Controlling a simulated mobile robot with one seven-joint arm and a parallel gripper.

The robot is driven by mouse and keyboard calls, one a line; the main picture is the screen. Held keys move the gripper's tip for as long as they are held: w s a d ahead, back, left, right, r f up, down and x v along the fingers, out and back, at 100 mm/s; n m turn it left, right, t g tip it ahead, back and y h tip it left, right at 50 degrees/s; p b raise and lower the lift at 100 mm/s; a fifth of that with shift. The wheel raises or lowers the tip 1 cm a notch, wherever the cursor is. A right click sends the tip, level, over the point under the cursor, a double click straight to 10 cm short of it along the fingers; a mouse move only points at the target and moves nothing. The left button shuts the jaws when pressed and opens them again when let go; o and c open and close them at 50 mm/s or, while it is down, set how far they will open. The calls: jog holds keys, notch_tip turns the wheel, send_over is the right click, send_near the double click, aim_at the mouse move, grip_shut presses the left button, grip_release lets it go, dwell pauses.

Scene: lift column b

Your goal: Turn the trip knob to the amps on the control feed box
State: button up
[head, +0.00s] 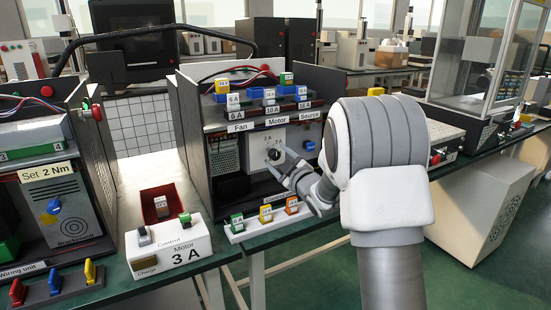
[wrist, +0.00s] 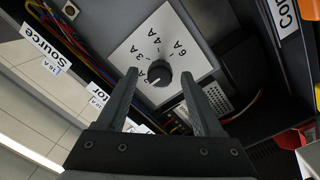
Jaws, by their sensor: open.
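The trip knob (wrist: 159,73) is a round black dial on a white plate (wrist: 187,30) marked 6A, 4A, 3A and one more value partly hidden by a finger. Its pale pointer line seems to face the lower left, away from 3A. In the head view the knob (head: 273,154) sits inside the open cabinet under the Motor label. My gripper (wrist: 160,78) is open, with the knob seen between its fingertips and clear gaps on both sides. In the head view my gripper (head: 281,168) is close in front of the knob.
The cabinet's side walls (head: 190,150) flank the knob. Coloured breakers stand on a shelf (head: 262,119) above it, and a white strip (head: 265,224) with several coloured blocks lies below. A second cabinet marked "Set 2 Nm" (head: 47,172) stands at the left.

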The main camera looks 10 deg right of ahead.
jog(key=shift+x, duration=1.15)
jog(key=shift+c, duration=0.2)
grip_shut()
